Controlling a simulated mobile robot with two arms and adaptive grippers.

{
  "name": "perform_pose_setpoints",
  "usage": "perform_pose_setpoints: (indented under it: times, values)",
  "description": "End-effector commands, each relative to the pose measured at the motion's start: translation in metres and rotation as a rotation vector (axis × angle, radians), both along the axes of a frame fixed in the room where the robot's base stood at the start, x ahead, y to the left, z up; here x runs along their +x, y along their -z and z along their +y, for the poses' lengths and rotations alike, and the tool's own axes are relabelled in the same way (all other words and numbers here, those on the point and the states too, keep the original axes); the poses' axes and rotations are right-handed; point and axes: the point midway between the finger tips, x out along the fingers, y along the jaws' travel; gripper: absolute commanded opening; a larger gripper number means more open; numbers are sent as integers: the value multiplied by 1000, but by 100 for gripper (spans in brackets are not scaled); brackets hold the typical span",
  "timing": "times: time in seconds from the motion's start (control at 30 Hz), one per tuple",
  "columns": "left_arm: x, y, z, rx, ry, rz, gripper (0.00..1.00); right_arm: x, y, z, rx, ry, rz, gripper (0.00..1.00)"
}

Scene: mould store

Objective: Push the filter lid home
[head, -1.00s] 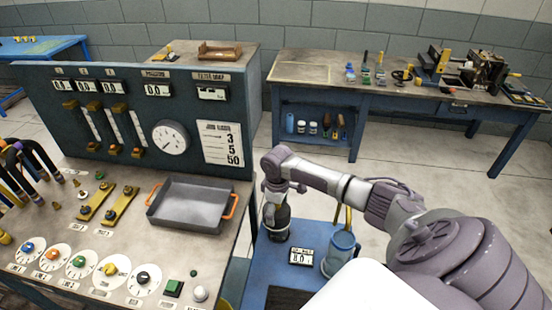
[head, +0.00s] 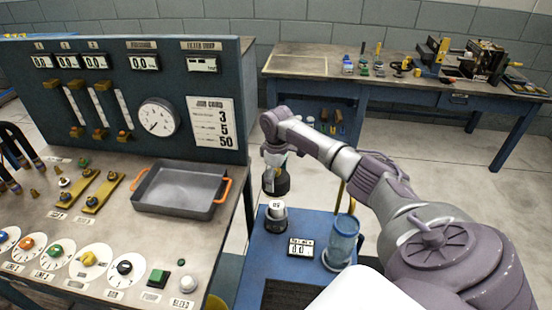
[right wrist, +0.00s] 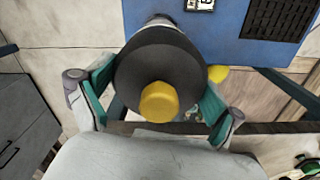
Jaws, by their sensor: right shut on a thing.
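My right gripper (head: 275,152) is shut on a dark round lid (head: 276,183). In the right wrist view the lid (right wrist: 137,75) is a wide dark disc with a yellow knob (right wrist: 159,102), between the green-padded fingers of the gripper (right wrist: 155,95). The lid hangs apart from and above a pale cylindrical filter body (head: 275,219) with a dark base and a label that seems to read 50. That body stands on a blue stand (head: 258,262). In the right wrist view the lid hides most of it. My left gripper is not in view.
A small display box (head: 300,247) and a translucent blue cylinder (head: 342,243) stand on the blue stand, right of the filter body. The control bench at left carries a grey tray (head: 178,190) with orange handles, near its edge. A tool bench (head: 410,85) stands behind.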

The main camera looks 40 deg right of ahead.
Motion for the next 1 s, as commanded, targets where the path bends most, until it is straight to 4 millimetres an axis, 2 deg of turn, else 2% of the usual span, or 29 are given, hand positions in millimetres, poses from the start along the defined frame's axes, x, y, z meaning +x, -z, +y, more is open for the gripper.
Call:
perform_pose_setpoints:
  times: [0.4,0.63,1.0]
  values:
    - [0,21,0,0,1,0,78,1,45,0,1,1,-2,48]
    - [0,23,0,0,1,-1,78,1,56,0,1,1,-2,48]
    - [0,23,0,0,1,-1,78,1,58,0,0,1,-3,48]
